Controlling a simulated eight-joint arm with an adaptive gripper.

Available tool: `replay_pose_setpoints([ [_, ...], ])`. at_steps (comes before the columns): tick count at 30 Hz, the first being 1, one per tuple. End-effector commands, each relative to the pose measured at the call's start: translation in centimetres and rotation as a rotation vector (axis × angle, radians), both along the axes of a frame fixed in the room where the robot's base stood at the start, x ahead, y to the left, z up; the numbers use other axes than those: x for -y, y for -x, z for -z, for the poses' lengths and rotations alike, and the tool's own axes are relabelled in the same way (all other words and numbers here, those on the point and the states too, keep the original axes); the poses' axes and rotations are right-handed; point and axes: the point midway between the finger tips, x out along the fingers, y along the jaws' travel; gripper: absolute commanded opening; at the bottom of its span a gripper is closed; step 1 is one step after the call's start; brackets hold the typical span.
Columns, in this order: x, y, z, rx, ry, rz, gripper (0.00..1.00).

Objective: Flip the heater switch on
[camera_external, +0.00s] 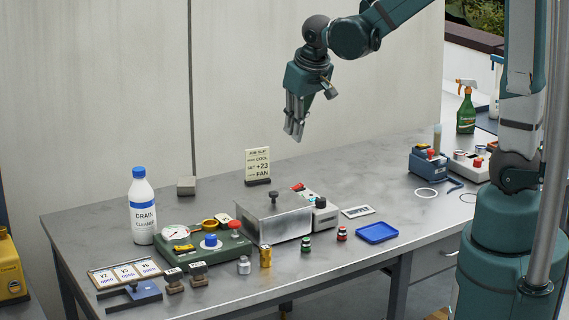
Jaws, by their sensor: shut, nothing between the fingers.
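My gripper (294,132) hangs above the back middle of the metal table, fingers pointing down. Its fingers are together and hold nothing. It is well clear of everything on the table. No label reading heater is legible, so I cannot tell which control is the heater switch. A light grey box (325,217) with a red part (298,187) and a dark knob stands partly hidden behind a lidded metal box (285,222). A blue device (427,164) and a white device with red parts (466,170) stand at the right. Switch positions are too small to read.
A green gauge panel (190,257), a drain cleaner bottle (143,215) and a sign panel (102,278) stand at the left. A sign (257,166) stands behind the metal box. A blue tray (377,233) and small jars line the front.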

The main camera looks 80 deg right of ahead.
Motion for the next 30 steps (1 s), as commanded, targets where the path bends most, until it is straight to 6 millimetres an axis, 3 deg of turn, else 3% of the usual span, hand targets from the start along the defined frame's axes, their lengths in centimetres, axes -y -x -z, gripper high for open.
replay_pose_setpoints([
  [18,7.7,-1.5,3.6,-0.062,-0.004,0.167,0.0],
  [30,9.1,-1.6,4.5,-0.075,-0.004,0.201,0.0],
])
